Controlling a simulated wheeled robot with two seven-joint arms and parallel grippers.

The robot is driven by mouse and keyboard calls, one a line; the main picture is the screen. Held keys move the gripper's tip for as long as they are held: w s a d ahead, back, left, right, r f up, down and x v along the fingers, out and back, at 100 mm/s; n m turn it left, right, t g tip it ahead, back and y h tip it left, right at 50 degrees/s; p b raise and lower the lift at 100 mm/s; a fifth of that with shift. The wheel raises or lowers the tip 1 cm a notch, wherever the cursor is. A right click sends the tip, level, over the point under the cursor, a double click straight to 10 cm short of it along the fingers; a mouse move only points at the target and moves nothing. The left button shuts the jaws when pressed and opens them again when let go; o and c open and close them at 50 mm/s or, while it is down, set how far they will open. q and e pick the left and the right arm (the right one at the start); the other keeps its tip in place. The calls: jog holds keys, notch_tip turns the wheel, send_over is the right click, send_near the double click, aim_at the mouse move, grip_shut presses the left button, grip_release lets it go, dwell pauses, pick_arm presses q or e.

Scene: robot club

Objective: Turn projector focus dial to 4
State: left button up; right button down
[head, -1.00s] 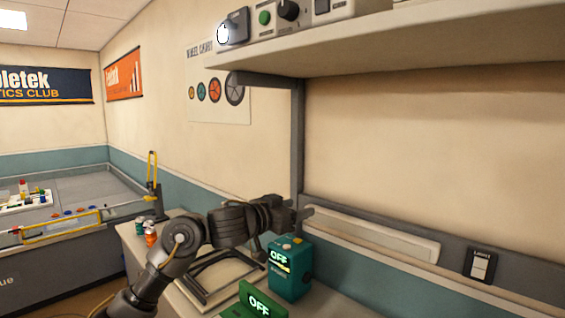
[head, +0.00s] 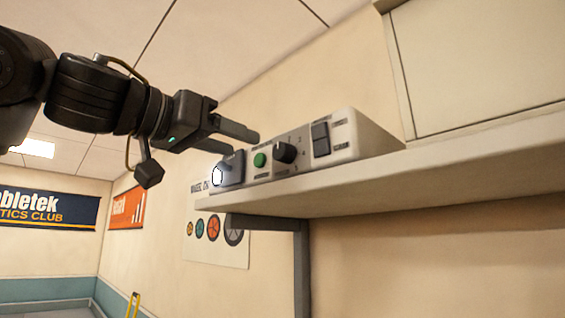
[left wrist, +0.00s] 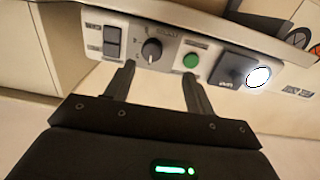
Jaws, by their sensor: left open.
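The projector (head: 335,138) is a pale box on the high shelf. Its front panel has a black focus dial (head: 284,152) with small marks around it, too small to read. My left gripper (head: 242,136) is open and empty, in front of the panel and left of the dial in the head view. In the left wrist view its two fingers (left wrist: 158,84) point toward the panel, with the dial between their lines and apart from them. My right gripper is out of view.
Beside the dial are a green button (head: 260,160), a dark rocker switch (head: 320,138) and a dark lens block (head: 229,169) with a bright glowing disc. The shelf (head: 440,175) runs right under the projector. Space before the panel is clear.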

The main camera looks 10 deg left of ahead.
aim_at(278, 148)
pick_arm(q)
jog(key=p+x, duration=0.1)
jog(key=x, duration=0.1)
jog(key=p+x, duration=0.2)
jog(key=d+r+p+x, duration=0.1)
jog(key=x, duration=0.2)
jog(key=shift+s+p, duration=0.25)
jog(key=shift+p, duration=0.15)
jog(key=shift+w+d+p, duration=0.45)
jog(key=shift+w+d+f, duration=0.1)
jog(key=shift+w, duration=0.15)
jog(key=shift+c, duration=0.3)
jog(key=shift+s, duration=0.15)
jog(key=c, duration=0.7)
jog(key=shift+c, duration=1)
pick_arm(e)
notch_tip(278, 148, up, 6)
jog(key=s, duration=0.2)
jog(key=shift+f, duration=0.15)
